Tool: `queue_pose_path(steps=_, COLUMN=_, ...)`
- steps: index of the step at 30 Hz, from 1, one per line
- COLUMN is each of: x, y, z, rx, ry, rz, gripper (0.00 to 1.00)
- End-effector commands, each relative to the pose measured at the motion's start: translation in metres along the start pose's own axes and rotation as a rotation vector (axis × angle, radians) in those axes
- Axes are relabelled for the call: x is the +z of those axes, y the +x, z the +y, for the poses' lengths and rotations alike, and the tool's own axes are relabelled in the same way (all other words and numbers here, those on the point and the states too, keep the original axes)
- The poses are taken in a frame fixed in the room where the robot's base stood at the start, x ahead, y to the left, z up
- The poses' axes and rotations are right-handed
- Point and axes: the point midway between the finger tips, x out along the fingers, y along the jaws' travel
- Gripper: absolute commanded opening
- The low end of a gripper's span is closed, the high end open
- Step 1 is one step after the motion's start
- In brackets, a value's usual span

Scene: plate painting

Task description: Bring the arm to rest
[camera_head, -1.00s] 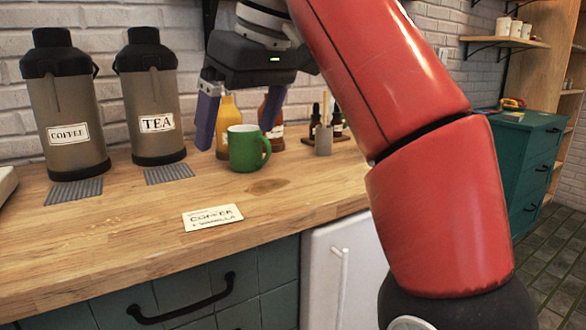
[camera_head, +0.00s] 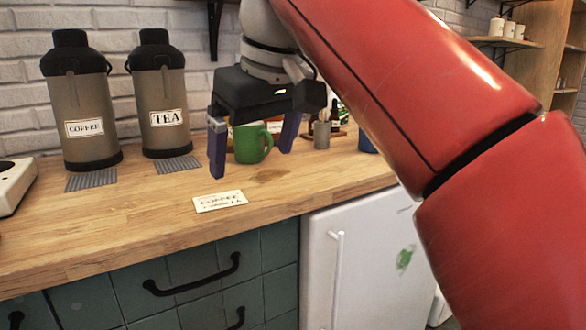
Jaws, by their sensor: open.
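My gripper (camera_head: 252,160) hangs at the end of my red arm, above the wooden counter. Its two purple fingers point down and are spread wide apart, with nothing between them that it holds. A green mug (camera_head: 252,144) stands upright on the counter behind the fingers, partly covered by the gripper body. I cannot tell the exact gap between fingers and mug, but the mug looks farther back.
A coffee dispenser (camera_head: 84,115) and a tea dispenser (camera_head: 160,105) stand at the left by the brick wall. A handwritten card (camera_head: 219,201) lies on the wooden counter (camera_head: 120,218). Small bottles and a grey holder (camera_head: 322,135) stand behind the gripper. A white fridge (camera_head: 375,260) is below.

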Motion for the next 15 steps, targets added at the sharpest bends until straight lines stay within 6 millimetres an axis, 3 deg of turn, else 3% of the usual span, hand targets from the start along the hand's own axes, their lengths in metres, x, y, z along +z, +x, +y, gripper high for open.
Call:
queue_pose_path(steps=5, x=0.034, y=0.023, z=0.013, rx=0.076, ry=0.108, rz=-0.006, gripper=0.92)
queue_pose_path(steps=8, x=0.066, y=0.043, z=0.026, rx=0.125, ry=0.195, rz=-0.004, gripper=0.92)
queue_pose_path(steps=15, x=0.168, y=0.104, z=0.051, rx=0.215, ry=0.418, rz=0.019, gripper=0.92)
